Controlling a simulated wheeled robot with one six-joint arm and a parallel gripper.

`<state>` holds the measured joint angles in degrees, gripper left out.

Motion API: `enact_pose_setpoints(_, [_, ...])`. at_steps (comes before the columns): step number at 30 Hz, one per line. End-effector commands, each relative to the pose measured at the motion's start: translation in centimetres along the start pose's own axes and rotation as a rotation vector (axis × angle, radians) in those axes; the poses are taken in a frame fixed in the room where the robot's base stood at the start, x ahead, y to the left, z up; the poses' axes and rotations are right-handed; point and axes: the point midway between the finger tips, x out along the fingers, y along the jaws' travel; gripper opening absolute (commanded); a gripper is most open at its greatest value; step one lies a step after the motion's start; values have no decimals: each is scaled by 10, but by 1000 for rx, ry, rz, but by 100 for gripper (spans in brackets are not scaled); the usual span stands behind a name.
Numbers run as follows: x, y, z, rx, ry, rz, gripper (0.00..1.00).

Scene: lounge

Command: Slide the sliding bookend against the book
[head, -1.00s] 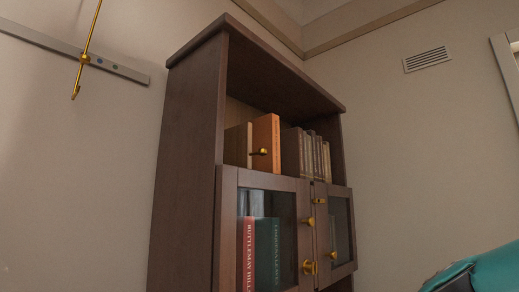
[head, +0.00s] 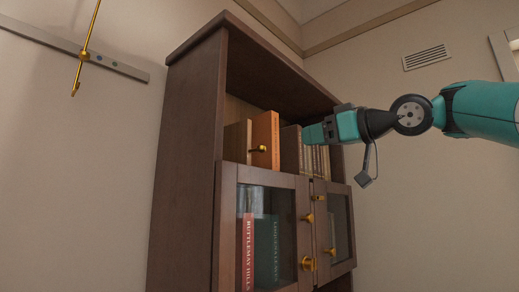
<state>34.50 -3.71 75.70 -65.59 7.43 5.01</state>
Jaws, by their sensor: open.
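On the open upper shelf of the bookcase stands an upright orange block (head: 265,136) with a brass knob (head: 258,150) at its front; I take it to be the sliding bookend. A tan upright piece (head: 236,141) stands to its left. A dark brown book (head: 290,150) stands to its right; any gap between them is hidden by the angle. My gripper (head: 308,133) is in front of the right part of the shelf, pointing left, open, right of the orange block and apart from the knob. It hides part of the books behind it.
Several thin books (head: 318,160) fill the right of the shelf. The bookcase (head: 188,150) has glass doors below with brass knobs (head: 309,264) sticking out. A wall rail (head: 60,42) with a brass hook (head: 83,60) is at left. The space before the shelf's left part is clear.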

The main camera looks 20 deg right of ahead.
Motion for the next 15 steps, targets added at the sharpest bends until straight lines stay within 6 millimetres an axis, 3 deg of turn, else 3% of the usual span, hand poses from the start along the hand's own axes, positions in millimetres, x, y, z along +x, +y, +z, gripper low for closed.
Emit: enact_pose_setpoints(15, [114, -2, -4, 4, -4, -6, 48])
